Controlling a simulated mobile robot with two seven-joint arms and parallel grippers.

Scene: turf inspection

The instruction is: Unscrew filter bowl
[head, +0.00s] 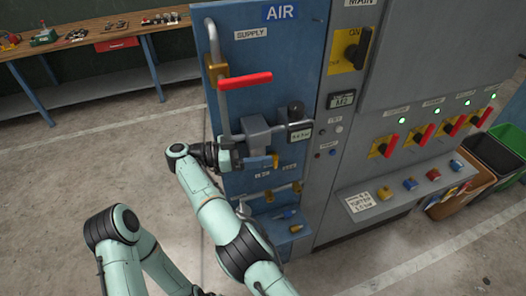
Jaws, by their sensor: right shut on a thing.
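My right gripper (240,162) reaches in from the left, just under the filter body, and is shut on the filter bowl. The bowl is mostly hidden by the gripper, so its thread and any turn cannot be seen. My left arm shows only as a bent link at the lower left; its gripper is out of view.
A red-handled supply valve (245,81) sits above the filter. The grey cabinet (428,62) with red-handled switches stands at the right, beside bins (461,187). A workbench (104,42) is at the back left. The floor on the left is clear.

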